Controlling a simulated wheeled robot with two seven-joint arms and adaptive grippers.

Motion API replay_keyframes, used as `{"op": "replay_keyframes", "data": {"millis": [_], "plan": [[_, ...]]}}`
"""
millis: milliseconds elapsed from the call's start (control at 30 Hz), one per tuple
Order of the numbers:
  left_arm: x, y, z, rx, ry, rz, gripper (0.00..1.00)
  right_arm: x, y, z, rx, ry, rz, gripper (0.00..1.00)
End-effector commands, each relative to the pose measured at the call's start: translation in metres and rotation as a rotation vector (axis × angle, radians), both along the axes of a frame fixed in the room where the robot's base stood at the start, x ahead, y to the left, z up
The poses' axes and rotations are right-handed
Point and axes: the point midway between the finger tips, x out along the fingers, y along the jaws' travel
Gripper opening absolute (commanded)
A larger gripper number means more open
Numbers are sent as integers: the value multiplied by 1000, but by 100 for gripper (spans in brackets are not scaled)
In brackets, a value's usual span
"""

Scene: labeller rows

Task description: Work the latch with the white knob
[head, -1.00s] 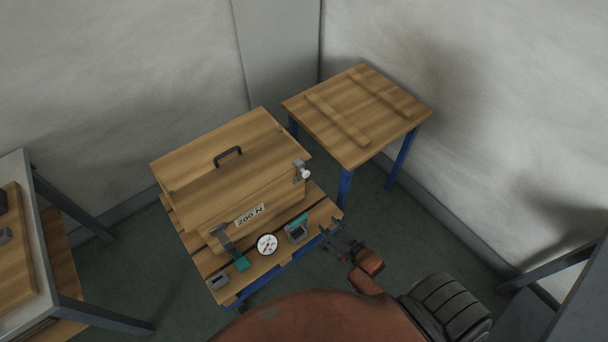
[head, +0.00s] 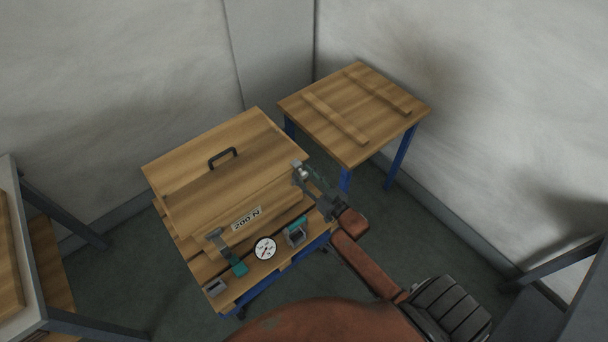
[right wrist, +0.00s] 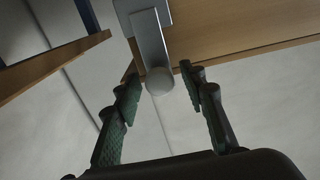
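The latch with the white knob is on the right end of the wooden box (head: 215,175). In the right wrist view the knob (right wrist: 159,81) is a pale ball at the end of a flat grey latch arm (right wrist: 150,40). My right gripper (head: 303,178) is at the latch in the head view and partly covers it. In the right wrist view its fingers (right wrist: 158,88) are apart, with the knob between their tips and gaps on both sides. My left gripper is not in view.
A "200 N" label (head: 247,219) is on the box front, and a black handle (head: 222,157) is on its lid. A round dial gauge (head: 264,249) and a teal-and-grey clamp (head: 296,234) sit on the bench front. A wooden table (head: 354,110) stands behind to the right.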

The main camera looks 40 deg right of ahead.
Motion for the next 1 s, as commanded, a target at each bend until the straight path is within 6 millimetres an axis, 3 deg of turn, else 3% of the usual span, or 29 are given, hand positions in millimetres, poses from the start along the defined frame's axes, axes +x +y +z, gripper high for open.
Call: {"op": "replay_keyframes", "data": {"millis": [300,833,1000], "plan": [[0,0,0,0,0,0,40,3,0,0,0,1,0,38],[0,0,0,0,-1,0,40,3,0,0,0,0,0,2],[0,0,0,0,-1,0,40,3,0,0,0,1,0,0]]}}
